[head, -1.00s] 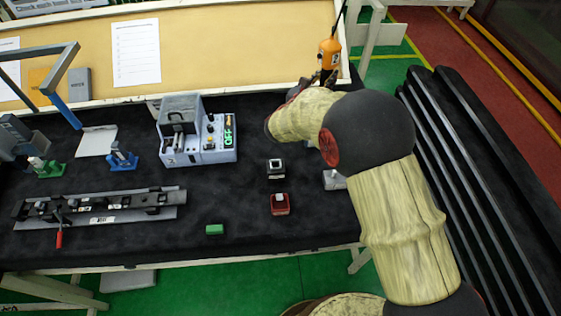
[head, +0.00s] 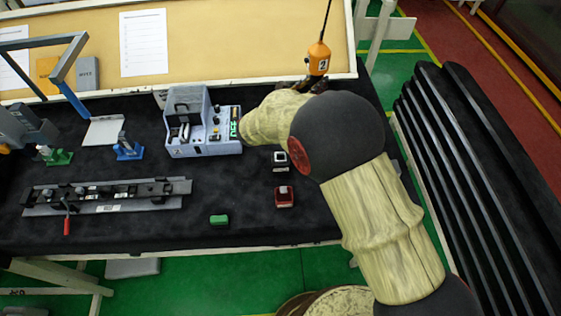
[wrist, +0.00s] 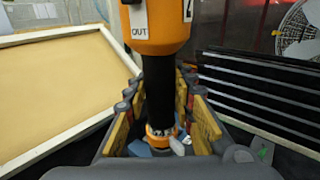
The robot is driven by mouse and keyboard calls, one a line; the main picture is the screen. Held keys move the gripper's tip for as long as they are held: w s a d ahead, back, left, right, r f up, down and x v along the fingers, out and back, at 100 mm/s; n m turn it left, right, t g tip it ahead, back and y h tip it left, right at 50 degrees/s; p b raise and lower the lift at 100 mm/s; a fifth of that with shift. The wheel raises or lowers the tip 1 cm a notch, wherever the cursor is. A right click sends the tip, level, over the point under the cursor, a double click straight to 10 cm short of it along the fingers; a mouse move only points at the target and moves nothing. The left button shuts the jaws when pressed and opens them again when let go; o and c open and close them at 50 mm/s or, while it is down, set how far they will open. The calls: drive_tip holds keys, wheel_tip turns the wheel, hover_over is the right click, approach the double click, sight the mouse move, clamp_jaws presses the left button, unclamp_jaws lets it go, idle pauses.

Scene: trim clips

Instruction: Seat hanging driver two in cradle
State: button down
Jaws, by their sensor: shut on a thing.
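The hanging driver two (head: 318,57) is an orange tool marked "2", hanging upright on a dark cable above the back right of the black table. In the wrist view its orange body (wrist: 158,25) is above my jaws and its black shaft runs down between them to an orange collar. My gripper (wrist: 162,105) is shut on the driver's black shaft, with yellow pads on both sides. In the head view my arm partly hides my gripper (head: 303,85). A blue stand (head: 128,150) and a green stand (head: 56,156) are at the left; I cannot tell which thing is the cradle.
A grey machine (head: 200,130) with a control panel stands left of my arm. A long clip fixture (head: 105,195) lies front left. Small black (head: 280,160), red (head: 284,197) and green (head: 219,219) blocks lie in front. A framed tan board (head: 220,45) stands behind.

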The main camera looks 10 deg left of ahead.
drive_tip(key=s+a+m+g+h+p, duration=0.1)
drive_tip(key=s+a+m+g+h, duration=0.25)
drive_tip(key=s+a, duration=0.7)
wheel_tip(320, 180, down, 8)
drive_tip(key=s+d+b, duration=0.1)
drive_tip(key=d, duration=0.1)
drive_tip(key=shift+s+r+t+b, duration=0.2)
drive_tip(key=shift+s+t+b, duration=0.1)
drive_tip(key=shift+s+t, duration=0.05)
wheel_tip(320, 180, down, 6)
drive_tip(key=b, duration=0.2)
idle(4.7)
drive_tip(key=c, duration=1.4)
unclamp_jaws()
drive_tip(key=shift+n, duration=0.25)
drive_tip(key=shift+o, duration=0.9)
